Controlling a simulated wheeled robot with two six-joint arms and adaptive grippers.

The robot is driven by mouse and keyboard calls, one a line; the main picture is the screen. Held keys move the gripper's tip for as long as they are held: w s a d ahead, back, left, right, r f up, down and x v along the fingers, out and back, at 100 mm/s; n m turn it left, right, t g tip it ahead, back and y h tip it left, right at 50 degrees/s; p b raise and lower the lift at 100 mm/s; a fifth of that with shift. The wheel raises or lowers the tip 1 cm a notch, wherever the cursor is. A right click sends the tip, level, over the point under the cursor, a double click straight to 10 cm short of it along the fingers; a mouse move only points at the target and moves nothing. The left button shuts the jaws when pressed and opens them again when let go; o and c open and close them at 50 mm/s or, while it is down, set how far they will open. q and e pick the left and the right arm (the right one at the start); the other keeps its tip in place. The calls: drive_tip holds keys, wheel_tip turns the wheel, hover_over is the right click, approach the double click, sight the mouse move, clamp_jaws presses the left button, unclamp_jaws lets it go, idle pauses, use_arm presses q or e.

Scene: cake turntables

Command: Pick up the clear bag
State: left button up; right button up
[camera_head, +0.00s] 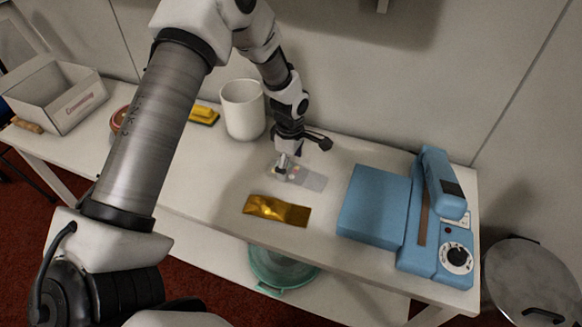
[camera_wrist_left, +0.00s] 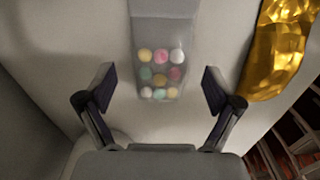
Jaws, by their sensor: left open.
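The clear bag (camera_head: 312,181) lies flat on the white table, with several small pastel balls showing through it. In the left wrist view the clear bag (camera_wrist_left: 163,28) lies ahead, its ball-filled end between and just beyond the fingertips. My left gripper (camera_head: 284,172) is over the bag's left end in the head view and partly hides it. In the wrist view the left gripper (camera_wrist_left: 158,88) has its fingers wide apart, with nothing held between them. I cannot tell how high the fingertips are above the table. My right gripper is not in view.
A gold bag (camera_head: 277,210) lies just in front of the clear bag. A blue sealing machine (camera_head: 428,220) stands to the right. A white canister (camera_head: 243,110), a yellow item (camera_head: 204,114) and an open white box (camera_head: 62,97) stand toward the back left. A teal round thing (camera_head: 279,267) sits below the tabletop.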

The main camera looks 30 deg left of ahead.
use_arm(q)
drive_tip(key=shift+w+f, duration=0.15)
drive_tip(key=shift+f, duration=0.35)
drive_tip(key=shift+r, duration=0.1)
drive_tip(key=shift+s, duration=0.2)
drive_tip(key=c, duration=1.3)
